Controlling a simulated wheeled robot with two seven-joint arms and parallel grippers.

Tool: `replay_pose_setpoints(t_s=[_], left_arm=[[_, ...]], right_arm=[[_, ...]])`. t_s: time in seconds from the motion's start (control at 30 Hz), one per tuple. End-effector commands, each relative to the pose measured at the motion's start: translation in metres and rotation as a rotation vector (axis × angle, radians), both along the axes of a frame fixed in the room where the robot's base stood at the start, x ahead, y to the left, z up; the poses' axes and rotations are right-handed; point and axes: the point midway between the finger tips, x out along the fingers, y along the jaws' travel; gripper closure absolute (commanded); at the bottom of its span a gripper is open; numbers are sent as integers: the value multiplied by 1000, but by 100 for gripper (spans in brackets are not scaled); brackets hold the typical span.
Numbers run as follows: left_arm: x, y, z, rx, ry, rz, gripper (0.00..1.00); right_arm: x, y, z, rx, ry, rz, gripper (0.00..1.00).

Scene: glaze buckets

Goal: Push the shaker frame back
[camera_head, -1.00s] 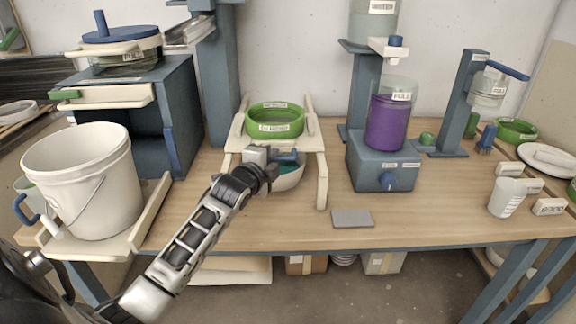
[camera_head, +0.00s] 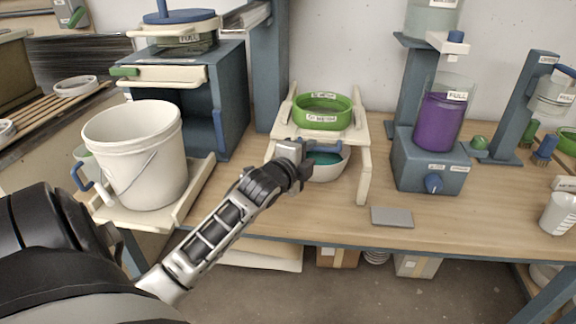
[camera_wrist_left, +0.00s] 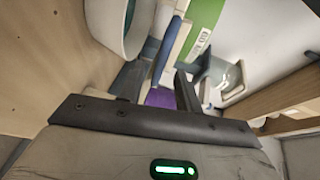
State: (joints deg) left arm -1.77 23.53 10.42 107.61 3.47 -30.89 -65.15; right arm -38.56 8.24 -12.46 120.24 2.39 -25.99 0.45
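The shaker frame (camera_head: 363,172) is a cream stand on the wooden bench, with a green sieve (camera_head: 322,110) on top. A white bowl (camera_head: 333,172) with teal contents sits under it. A blue bar (camera_head: 325,146) shows at the frame's front, just right of my left gripper (camera_head: 303,165). In the left wrist view, my left gripper's dark fingers (camera_wrist_left: 160,90) stand apart, with a blue-grey bar and purple showing between them. Green and cream parts lie just beyond the fingertips; contact is unclear. My right gripper is out of view.
A white bucket (camera_head: 140,155) stands at the left on a cream shelf. A blue mixer with a purple tank (camera_head: 440,120) stands right of the frame. A grey plate (camera_head: 392,217) lies near the bench's front edge. A white cup (camera_head: 560,214) is at far right.

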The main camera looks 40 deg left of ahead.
Motion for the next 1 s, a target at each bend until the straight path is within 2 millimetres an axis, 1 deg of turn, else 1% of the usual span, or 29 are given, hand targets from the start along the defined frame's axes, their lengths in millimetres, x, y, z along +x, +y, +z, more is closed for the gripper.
replay_pose_setpoints(t_s=[0.03,0.2,0.3,0.43,0.6,0.93,0.97,1.0], left_arm=[[-14,-3,2,2,1,-1,66],[-54,-13,9,2,2,-2,66],[-74,-17,13,0,2,-1,66],[-93,-22,17,0,2,1,66],[-106,-25,20,-1,1,0,66],[-107,-25,20,-2,0,0,66],[-107,-26,18,-10,2,-1,66],[-108,-30,12,-38,9,-3,66]], right_arm=[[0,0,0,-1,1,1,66],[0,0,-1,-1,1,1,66],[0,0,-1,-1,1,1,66],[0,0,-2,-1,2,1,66],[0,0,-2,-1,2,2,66],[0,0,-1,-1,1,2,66],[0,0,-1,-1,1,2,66],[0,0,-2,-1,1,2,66]])
